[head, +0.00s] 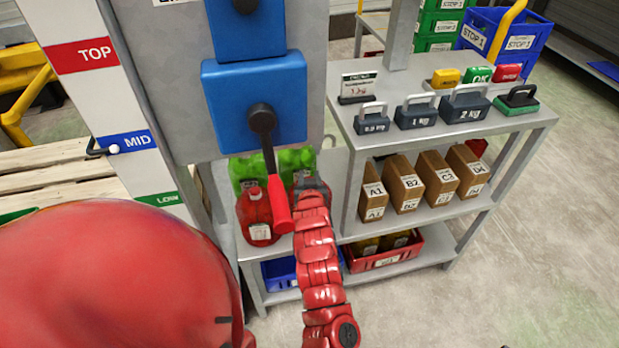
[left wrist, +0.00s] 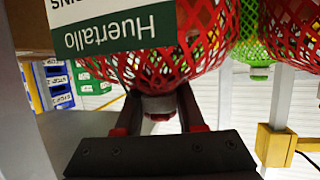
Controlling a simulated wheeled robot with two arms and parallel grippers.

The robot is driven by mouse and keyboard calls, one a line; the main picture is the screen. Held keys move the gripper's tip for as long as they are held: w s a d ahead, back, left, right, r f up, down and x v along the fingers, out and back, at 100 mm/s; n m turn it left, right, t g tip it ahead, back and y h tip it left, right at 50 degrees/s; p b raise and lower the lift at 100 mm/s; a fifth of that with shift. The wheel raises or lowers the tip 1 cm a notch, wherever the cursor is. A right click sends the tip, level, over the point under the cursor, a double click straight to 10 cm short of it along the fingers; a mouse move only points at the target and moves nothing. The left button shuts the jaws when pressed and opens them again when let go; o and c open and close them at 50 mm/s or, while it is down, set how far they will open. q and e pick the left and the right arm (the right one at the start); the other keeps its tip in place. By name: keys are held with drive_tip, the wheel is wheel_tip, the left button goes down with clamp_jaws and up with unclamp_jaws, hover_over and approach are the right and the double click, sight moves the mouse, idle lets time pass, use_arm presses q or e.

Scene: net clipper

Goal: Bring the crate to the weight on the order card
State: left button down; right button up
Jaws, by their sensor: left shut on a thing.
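My left gripper (head: 311,188) is shut on the neck of a red net bag (left wrist: 150,65) with a green and white label. In the head view it is over the bag shelf, beyond a red lever handle. My right gripper is not in view. The order card (head: 359,84) stands at the left of the shelf top; its red handwriting is too small to read surely. Three grey weights follow: the small one (head: 371,122), 1 kg (head: 416,112) and 2 kg (head: 464,105). A red crate (head: 385,262) with yellow contents is on the low shelf. Which crate the task means cannot be told.
Another red bag (head: 258,218) and green bags (head: 246,168) stand beside the held one. A blue box (head: 255,100) with the lever hangs above. Brown boxes (head: 405,184) fill the middle shelf. Blue crates (head: 482,32) stand at the back. Floor at right is clear.

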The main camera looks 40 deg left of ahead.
use_arm(q)
drive_tip(key=shift+f, duration=0.15)
drive_tip(key=c, duration=0.5)
unclamp_jaws()
drive_tip(key=shift+s+d+r, duration=0.15)
drive_tip(key=shift+d+r, duration=0.05)
drive_tip(key=shift+r, duration=0.05)
drive_tip(key=shift+p+v, duration=2)
drive_tip(key=shift+v, duration=3.75)
drive_tip(key=shift+f, duration=0.1)
